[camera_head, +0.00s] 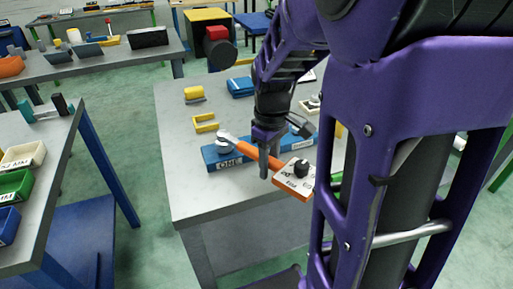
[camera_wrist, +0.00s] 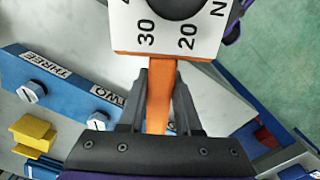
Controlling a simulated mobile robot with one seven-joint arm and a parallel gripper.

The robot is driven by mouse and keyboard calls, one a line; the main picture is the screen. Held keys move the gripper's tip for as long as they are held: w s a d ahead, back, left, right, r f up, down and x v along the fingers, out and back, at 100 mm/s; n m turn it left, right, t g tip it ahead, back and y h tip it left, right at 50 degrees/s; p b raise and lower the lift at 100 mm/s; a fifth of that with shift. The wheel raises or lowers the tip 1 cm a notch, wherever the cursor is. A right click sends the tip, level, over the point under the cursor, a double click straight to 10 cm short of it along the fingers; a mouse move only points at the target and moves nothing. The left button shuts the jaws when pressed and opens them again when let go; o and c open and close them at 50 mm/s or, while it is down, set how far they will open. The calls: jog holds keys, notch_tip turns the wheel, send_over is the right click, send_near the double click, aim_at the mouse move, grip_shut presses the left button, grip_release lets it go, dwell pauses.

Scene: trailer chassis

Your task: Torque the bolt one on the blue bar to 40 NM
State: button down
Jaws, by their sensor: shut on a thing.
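The torque wrench has an orange handle (camera_head: 247,149) and a white dial plate with a black knob (camera_head: 300,168). My gripper (camera_head: 264,160) is shut on the orange handle, between wrench head and dial. In the wrist view my gripper (camera_wrist: 160,90) grips the handle (camera_wrist: 160,95), and the dial plate (camera_wrist: 150,38) shows 30 and 20. The grey wrench head (camera_head: 225,145) is over the end of the blue bar (camera_head: 210,157) marked ONE. Bolt one is hidden there; I cannot tell whether the head is fully seated. Bolt three (camera_wrist: 32,91) and bolt two (camera_wrist: 97,120) show in the wrist view.
Yellow pieces (camera_head: 205,123) and a blue piece (camera_head: 240,87) lie behind the bar on the grey table (camera_head: 195,195). Another table with bins (camera_head: 20,185) stands left. The table's front left is clear.

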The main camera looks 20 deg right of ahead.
jog(key=shift+a, duration=0.1)
jog(key=shift+s+a+m+p, duration=0.15)
jog(key=shift+s+a+m, duration=0.1)
jog(key=shift+a+m, duration=0.25)
jog(key=shift+s+a+m+p, duration=0.15)
jog(key=shift+s+a+m, duration=0.05)
jog(key=shift+a+m, duration=0.25)
jog(key=shift+a, duration=0.15)
jog(key=shift+s+a+m, duration=0.15)
jog(key=shift+a+m, duration=0.3)
jog(key=shift+a, duration=0.1)
jog(key=shift+s+a+m, duration=0.15)
jog(key=shift+a+m, duration=0.25)
jog(key=shift+a, duration=0.15)
jog(key=shift+p, duration=0.3)
jog(key=shift+a+m, duration=0.4)
jog(key=shift+a, duration=0.1)
jog(key=shift+d+r+n, duration=0.1)
jog(key=shift+d+n, duration=0.2)
jog(key=shift+d, duration=0.1)
